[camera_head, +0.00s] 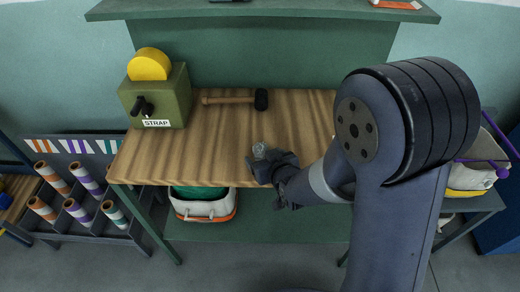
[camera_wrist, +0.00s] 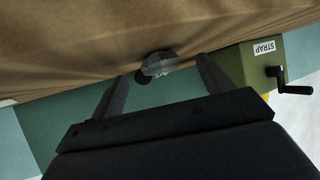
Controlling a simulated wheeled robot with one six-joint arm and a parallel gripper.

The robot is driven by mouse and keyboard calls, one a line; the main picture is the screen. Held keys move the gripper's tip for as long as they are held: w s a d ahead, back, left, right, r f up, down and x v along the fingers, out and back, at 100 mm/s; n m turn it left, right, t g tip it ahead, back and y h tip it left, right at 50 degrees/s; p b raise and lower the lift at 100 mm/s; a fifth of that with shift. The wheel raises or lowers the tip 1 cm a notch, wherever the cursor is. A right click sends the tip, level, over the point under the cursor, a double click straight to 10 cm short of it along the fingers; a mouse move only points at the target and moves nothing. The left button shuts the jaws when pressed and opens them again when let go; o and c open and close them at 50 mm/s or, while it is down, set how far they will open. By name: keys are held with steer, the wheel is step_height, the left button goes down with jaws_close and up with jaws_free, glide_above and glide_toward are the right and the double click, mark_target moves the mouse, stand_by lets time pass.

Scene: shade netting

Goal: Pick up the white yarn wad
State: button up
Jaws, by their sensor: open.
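A small grey-white wad (camera_head: 260,150), which looks like the yarn wad, sits on the wooden bench top just beyond my gripper. It also shows in the wrist view (camera_wrist: 160,63), near the line between my two fingertips. My gripper (camera_head: 268,160) is low over the front part of the bench. In the wrist view my gripper (camera_wrist: 163,80) is open, one finger on each side of the wad, with space at both sides. I cannot tell how far the wad reaches between the fingers. Its lower part is partly hidden by my gripper in the head view.
A mallet (camera_head: 235,98) lies farther back on the bench (camera_head: 160,155). A green strap box (camera_head: 157,97) with a crank and yellow roll stands at the back left. A shelf (camera_head: 260,12) hangs above. A rack of spools (camera_head: 75,200) is at the left. The bench around the wad is clear.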

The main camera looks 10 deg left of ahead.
steer(key=shift+x, duration=1.1)
steer(key=c, duration=1.1)
